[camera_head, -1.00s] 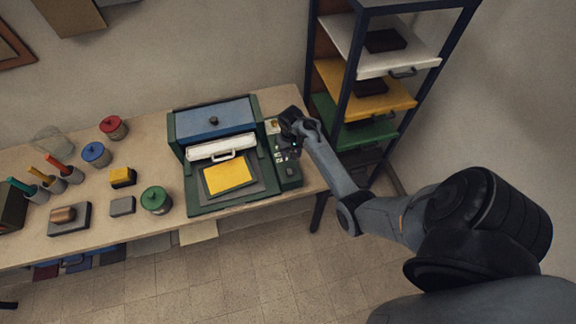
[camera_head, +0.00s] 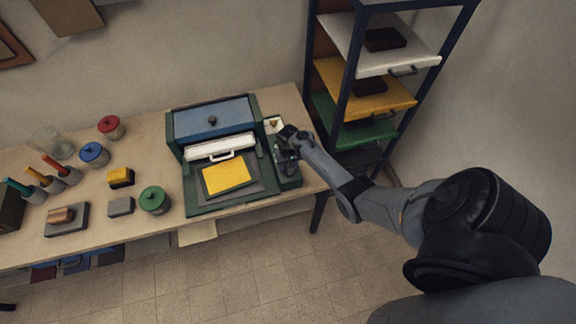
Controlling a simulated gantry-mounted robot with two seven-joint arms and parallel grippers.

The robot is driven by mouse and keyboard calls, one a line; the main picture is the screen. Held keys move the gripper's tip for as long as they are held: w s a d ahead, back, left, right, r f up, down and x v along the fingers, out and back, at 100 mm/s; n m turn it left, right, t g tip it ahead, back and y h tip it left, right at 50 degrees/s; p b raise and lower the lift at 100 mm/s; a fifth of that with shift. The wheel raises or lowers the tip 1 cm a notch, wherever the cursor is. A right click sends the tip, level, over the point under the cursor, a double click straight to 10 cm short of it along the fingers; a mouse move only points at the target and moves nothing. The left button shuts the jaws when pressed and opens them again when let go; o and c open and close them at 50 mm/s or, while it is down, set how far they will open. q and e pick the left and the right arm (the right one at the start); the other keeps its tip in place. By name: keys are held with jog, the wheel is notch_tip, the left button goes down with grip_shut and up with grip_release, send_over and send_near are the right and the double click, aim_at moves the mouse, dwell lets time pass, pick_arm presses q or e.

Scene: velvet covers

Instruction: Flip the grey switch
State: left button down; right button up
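A green machine (camera_head: 200,206) with a blue top and a white bar stands at the right of the table. A narrow green control panel (camera_head: 291,181) runs along its right side. My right gripper (camera_head: 284,146) is over the middle of this panel and covers much of it. The grey switch cannot be made out; it may be hidden under the gripper. Whether the gripper touches the panel, and whether its fingers are open, is too small and dark to tell. My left gripper is not in view.
A yellow sheet (camera_head: 226,176) lies on the machine's grey plate. Red (camera_head: 111,127), blue (camera_head: 95,154) and green (camera_head: 155,200) jars stand to the left on the table. A shelf rack (camera_head: 345,90) with coloured trays stands close behind my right arm.

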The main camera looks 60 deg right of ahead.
jog(key=shift+c, duration=1)
grip_shut()
jog(key=p, duration=0.2)
jog(key=t+h+p, duration=0.1)
jog(key=p, duration=0.1)
jog(key=shift+s+a+r+t+h, duration=0.3)
jog(key=shift+s+a, duration=0.05)
jog(key=shift+a+f+t+h, duration=0.15)
jog(key=shift+t+h, duration=0.45)
jog(key=shift+o, duration=1)
grip_release()
jog(key=shift+s, duration=0.1)
